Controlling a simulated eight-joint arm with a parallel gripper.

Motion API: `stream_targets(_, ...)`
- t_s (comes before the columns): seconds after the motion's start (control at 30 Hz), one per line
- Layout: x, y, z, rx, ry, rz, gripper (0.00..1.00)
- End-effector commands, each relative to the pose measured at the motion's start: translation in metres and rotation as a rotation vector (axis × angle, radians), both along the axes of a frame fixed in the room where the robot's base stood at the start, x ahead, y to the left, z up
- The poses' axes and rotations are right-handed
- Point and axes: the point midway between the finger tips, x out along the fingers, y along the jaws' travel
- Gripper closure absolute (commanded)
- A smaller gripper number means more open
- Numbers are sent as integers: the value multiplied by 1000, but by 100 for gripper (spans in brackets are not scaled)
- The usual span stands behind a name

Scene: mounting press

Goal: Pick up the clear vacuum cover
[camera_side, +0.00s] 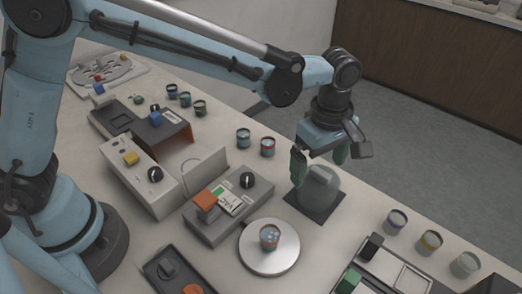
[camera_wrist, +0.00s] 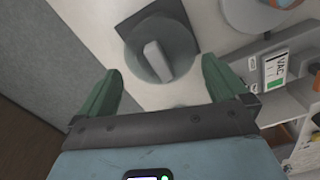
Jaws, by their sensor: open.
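The clear vacuum cover (camera_side: 318,192) is a grey, see-through dome on a dark square mat (camera_side: 323,218), right of centre in the side view. In the wrist view the cover (camera_wrist: 183,44) shows from above, with a pale bar-shaped handle (camera_wrist: 158,60) on top. My gripper (camera_side: 320,160) is open just above the cover, with its green fingers apart. In the wrist view the gripper (camera_wrist: 160,72) has one finger to each side of the handle, and the fingertips look short of it. Nothing is between the fingers.
A box with a VAC label (camera_side: 229,201), a knob and an orange switch stands left of the cover. A round white plate (camera_side: 285,262) holds a small cup (camera_side: 269,237). Cups (camera_side: 267,147) stand behind the cover, and several more (camera_side: 396,221) stand to the right.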

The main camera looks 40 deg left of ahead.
Motion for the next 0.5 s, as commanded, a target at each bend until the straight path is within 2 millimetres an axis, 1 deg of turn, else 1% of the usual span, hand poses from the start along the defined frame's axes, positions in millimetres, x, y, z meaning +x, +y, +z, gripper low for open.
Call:
stream_targets(0.03,0,0,-5,0,0,0,0)
stream_targets(0.27,-1,-1,-20,0,0,-1,0)
stream_targets(0.5,-3,-5,-54,0,-1,-1,0)
